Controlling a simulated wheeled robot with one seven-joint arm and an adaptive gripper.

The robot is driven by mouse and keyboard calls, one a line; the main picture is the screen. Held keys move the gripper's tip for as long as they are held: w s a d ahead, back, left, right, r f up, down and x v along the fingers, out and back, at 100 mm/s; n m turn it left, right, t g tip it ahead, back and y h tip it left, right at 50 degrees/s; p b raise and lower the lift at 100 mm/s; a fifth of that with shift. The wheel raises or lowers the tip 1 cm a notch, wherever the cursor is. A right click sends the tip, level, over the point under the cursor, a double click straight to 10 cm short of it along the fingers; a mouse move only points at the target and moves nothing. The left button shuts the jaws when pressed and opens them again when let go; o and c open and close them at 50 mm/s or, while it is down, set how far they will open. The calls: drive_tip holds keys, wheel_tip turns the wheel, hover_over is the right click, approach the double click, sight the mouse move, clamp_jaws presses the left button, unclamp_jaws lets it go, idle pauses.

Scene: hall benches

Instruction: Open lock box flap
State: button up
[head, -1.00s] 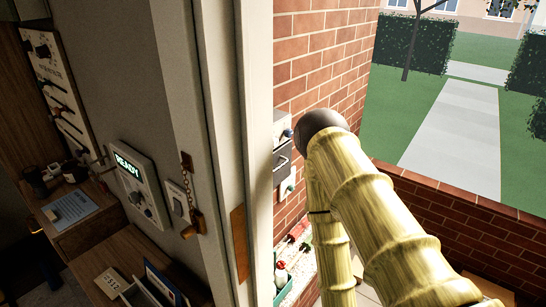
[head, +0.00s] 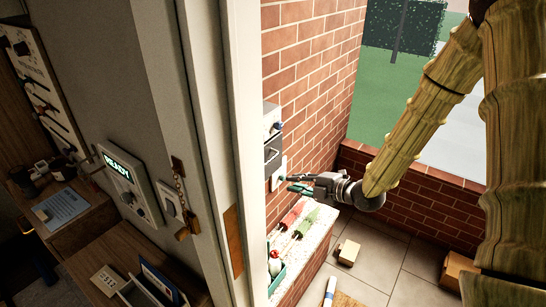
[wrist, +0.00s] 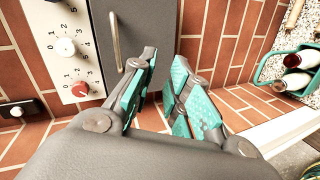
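The lock box appears to be the dark grey box (head: 272,155) on the brick wall just past the door frame, partly hidden by that frame. In the wrist view its grey front (wrist: 103,60) carries a pale bar handle (wrist: 116,42), and the flap looks shut. My gripper (head: 290,183) is to the right of and slightly below the box in the head view. In the wrist view my gripper (wrist: 165,62) has its two teal-padded fingers apart, with nothing between them. The left fingertip overlaps the box's edge; I cannot tell whether it touches.
A white panel with dials (wrist: 62,50) adjoins the box. Below are a ledge (head: 318,240) and a teal bin with bottles (head: 277,272). The door frame (head: 222,150) stands close on the left. Small boxes (head: 348,252) lie on the tiled floor.

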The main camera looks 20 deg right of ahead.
sight(272, 158)
wheel_tip(272, 158, up, 6)
drive_tip(key=w+d+f+n+y, duration=0.1)
drive_tip(key=w+n, duration=0.1)
drive_tip(key=n, duration=0.2)
drive_tip(key=shift+t, duration=0.3)
drive_tip(key=p+x, duration=0.1)
drive_tip(key=x, duration=0.1)
drive_tip(key=p+x, duration=0.1)
drive_tip(key=x, duration=0.2)
drive_tip(key=r+p+x, duration=0.1)
drive_tip(key=x, duration=0.2)
drive_tip(key=shift+a+p, duration=0.15)
drive_tip(key=shift+p, duration=0.2)
drive_tip(key=shift+p+x, duration=0.35)
drive_tip(key=shift+x, duration=0.85)
drive_tip(key=shift+f, duration=0.15)
drive_tip(key=shift+c, duration=0.2)
clamp_jaws()
drive_tip(key=shift+s, duration=0.1)
